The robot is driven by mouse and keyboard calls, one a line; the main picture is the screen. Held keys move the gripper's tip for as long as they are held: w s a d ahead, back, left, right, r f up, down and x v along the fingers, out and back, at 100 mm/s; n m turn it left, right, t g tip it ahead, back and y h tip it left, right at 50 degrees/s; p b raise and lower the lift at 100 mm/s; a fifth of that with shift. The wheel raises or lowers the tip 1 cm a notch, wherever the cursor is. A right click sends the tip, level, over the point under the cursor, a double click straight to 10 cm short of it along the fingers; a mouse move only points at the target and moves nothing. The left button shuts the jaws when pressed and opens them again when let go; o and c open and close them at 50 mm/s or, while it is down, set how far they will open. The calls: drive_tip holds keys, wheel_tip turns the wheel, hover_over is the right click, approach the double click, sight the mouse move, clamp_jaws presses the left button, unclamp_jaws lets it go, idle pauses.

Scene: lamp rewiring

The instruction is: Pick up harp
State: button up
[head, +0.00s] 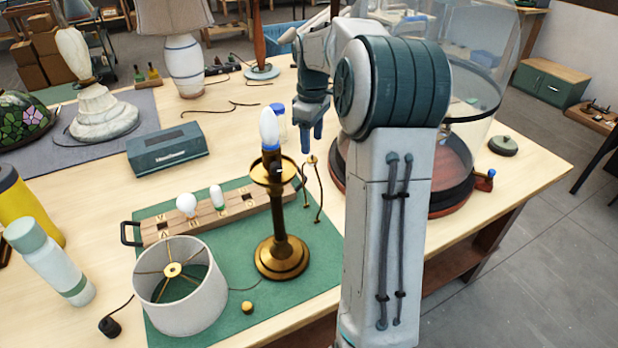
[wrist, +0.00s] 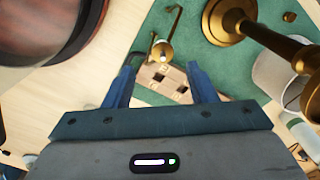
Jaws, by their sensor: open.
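The harp (head: 318,191), a thin brass wire bow with a small knob on top, stands at the right edge of the green mat, right of the brass lamp (head: 279,212). In the wrist view the harp (wrist: 163,50) shows between and just beyond the fingertips. My gripper (head: 312,138) is open and empty, pointing down, and in the head view its fingers are just above the harp's top. In the wrist view my gripper (wrist: 163,68) has its two blue fingers spread apart. I see no contact with the harp.
A wooden bulb tray (head: 238,207) lies left of the harp on the green mat (head: 322,258). The white shade (head: 182,290) is at front left. A large glass dome on a dark red base (head: 450,192) stands close on the right, partly behind my arm.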

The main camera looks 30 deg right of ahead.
sight(312, 158)
wheel_tip(312, 158, down, 4)
drive_tip(key=shift+d+f, duration=0.1)
drive_tip(key=shift+s+f+p, duration=0.2)
drive_tip(key=shift+f+p, duration=0.65)
drive_tip(key=shift+f, duration=2)
drive_tip(key=c, duration=1.1)
